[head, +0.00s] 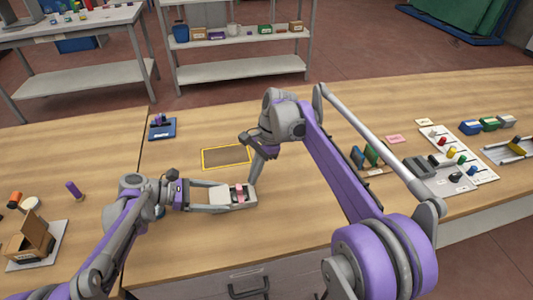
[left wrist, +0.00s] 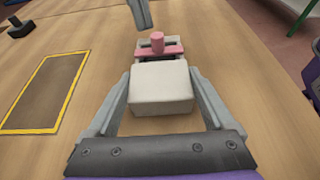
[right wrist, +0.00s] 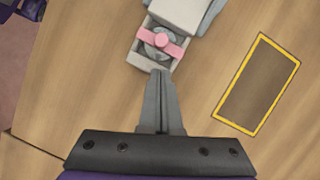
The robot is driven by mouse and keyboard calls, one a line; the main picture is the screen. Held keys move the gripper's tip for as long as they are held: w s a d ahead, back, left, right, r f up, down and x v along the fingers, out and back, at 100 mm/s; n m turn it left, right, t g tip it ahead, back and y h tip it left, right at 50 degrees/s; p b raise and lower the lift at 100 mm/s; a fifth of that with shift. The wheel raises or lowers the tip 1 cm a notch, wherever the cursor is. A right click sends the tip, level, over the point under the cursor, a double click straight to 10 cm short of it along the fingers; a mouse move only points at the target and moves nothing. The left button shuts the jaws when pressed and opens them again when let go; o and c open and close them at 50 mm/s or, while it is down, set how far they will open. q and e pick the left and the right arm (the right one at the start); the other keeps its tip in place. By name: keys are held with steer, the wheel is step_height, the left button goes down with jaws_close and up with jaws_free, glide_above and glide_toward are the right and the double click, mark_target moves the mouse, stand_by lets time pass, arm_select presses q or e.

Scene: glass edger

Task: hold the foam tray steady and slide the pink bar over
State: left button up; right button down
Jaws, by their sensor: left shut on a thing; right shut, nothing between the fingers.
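The pale foam tray (head: 225,198) lies on the wooden table, and my left gripper (left wrist: 163,92) is shut on its block end, one finger on each side. The pink bar (right wrist: 173,49) lies across the tray's open recess, over a grey round piece. A pink knob stands up from the bar, clearest in the left wrist view (left wrist: 157,42). My right gripper (right wrist: 160,76) is shut and empty. Its fingertips point down beside the tray's far end, close to the bar. I cannot tell whether they touch the tray.
A yellow-bordered dark rectangle (head: 226,157) lies flat on the table behind the tray. A blue holder (head: 162,131) stands further back left. An open cardboard box (head: 30,236) is at the left. A white board with coloured knobs (head: 458,158) is at the right. Bare table surrounds the tray.

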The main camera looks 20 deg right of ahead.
steer(key=shift+w+d+r, duration=0.15)
steer(key=shift+w+d, duration=0.05)
steer(key=shift+d, duration=0.3)
steer(key=shift+w+d+r, duration=0.1)
steer(key=shift+w+d, duration=0.1)
steer(key=shift+d, duration=0.3)
steer(key=v, duration=0.9)
steer(key=shift+r, duration=0.25)
steer(key=shift+a, duration=0.1)
